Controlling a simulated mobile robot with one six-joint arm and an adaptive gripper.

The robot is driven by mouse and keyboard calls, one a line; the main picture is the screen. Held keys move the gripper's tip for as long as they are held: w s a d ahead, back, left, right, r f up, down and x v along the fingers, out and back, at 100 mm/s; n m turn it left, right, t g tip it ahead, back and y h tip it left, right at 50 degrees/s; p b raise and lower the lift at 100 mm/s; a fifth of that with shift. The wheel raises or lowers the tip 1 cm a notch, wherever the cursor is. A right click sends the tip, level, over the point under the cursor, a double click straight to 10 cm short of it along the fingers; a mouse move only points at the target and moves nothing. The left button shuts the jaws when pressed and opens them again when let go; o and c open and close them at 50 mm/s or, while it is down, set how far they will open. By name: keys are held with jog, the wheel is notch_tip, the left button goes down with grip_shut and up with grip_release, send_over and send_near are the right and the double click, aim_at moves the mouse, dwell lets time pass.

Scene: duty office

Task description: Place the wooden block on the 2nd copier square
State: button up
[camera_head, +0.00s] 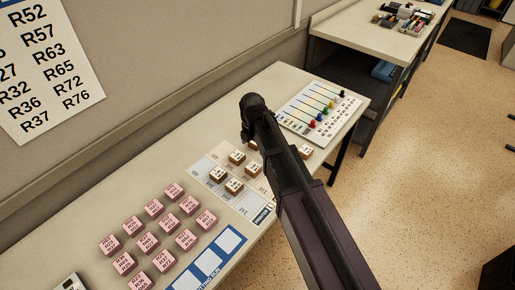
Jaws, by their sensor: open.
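Several small wooden blocks with white labelled tops, one of them here (233,187), sit on a pale printed sheet (202,164) in the middle of the table. Another wooden block (305,152) is to the right of my arm. The labels are too small to read, and I cannot tell which block is meant. I cannot make out which marked square is the 2nd copier square. The dark end of my arm, with my gripper (247,134), is over the far side of the sheet. It is open; its fingertips are not clear. My arm hides part of the sheet.
Several pink labelled blocks (147,242) stand at the front left. A blue strip with white squares (208,262) lies beside them. A white board with coloured pegs (318,112) is at the far right of the table. A wall list (45,70) hangs behind.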

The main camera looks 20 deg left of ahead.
jog(key=shift+w, duration=0.1)
jog(key=s+d+m, duration=0.2)
jog(key=d+m, duration=1.3)
jog(key=d, duration=0.4)
jog(key=s+d+m, duration=0.3)
jog(key=d+m, duration=1.3)
jog(key=d, duration=0.3)
jog(key=shift+s+d, duration=0.2)
jog(key=shift+s, duration=0.1)
